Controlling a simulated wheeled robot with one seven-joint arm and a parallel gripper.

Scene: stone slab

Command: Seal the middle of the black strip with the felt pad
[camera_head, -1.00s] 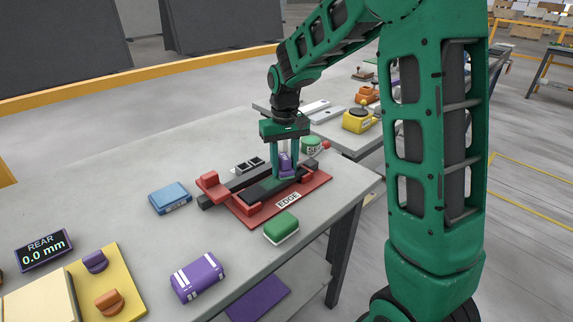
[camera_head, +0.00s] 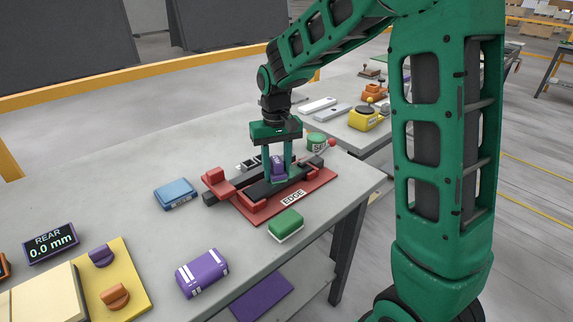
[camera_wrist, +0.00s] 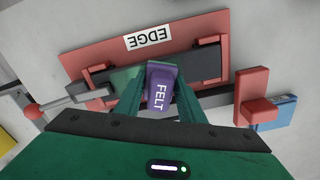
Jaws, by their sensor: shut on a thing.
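My gripper (camera_head: 278,176) is shut on the purple felt pad (camera_head: 277,161), its fingers on either side of it. In the wrist view the pad (camera_wrist: 161,86) reads FELT and stands over the black strip (camera_wrist: 206,66); its far end appears to touch the strip, though the contact itself is hidden. The strip (camera_head: 258,190) lies along a red fixture (camera_head: 322,183) labelled EDGE, between red clamp blocks. A green-tinted stretch (camera_wrist: 124,78) shows on the strip left of the pad in the wrist view, on the lever side.
A lever with a red ball (camera_head: 332,143) is at the fixture's right end. A red block (camera_head: 217,181) stands at its left end. Blue (camera_head: 175,194), green (camera_head: 286,225) and purple (camera_head: 202,273) blocks lie around it. A display (camera_head: 50,243) reads REAR 0.0 mm.

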